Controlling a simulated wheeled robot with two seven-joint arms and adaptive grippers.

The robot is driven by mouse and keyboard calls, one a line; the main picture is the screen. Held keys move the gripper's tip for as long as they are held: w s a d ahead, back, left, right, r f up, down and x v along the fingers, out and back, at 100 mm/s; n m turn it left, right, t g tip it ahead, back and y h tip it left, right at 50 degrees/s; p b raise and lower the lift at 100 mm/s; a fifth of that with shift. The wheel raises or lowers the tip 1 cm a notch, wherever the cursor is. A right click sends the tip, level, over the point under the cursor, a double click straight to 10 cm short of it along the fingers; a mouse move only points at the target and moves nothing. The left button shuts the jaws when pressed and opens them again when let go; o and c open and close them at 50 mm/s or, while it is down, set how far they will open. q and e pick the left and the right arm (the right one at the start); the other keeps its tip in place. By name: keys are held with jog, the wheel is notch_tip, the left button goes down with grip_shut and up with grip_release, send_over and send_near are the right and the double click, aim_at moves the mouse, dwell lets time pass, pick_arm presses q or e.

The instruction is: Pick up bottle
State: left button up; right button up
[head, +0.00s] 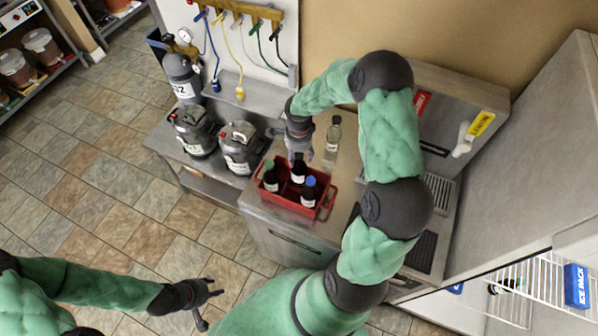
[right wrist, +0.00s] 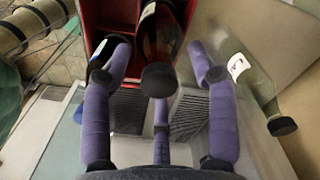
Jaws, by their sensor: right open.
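A red crate (head: 297,203) on the counter holds dark brown bottles: one with a green cap (head: 270,178), one with a blue cap (head: 309,192), and a middle bottle (head: 298,174) partly under my right gripper (head: 299,150). In the right wrist view, my right gripper (right wrist: 160,70) is open, its purple fingers spread on both sides of the black-capped brown bottle (right wrist: 161,35). I cannot tell whether they touch it. A clear bottle (head: 333,141) stands behind the crate; it shows right of the fingers in the wrist view (right wrist: 248,75). My left gripper (head: 205,302) is open and empty, over the floor.
Two grey kegs (head: 196,130) (head: 241,148) and a gas cylinder (head: 184,77) stand left of the crate. Colored hoses hang on the wall behind. A tall steel cabinet (head: 535,130) and an open wire shelf (head: 530,280) are at right. The tiled floor at left is clear.

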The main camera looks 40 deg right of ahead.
jog(key=shift+s, duration=0.1)
jog(key=c, duration=0.3)
grip_shut()
jog(key=shift+r, duration=0.15)
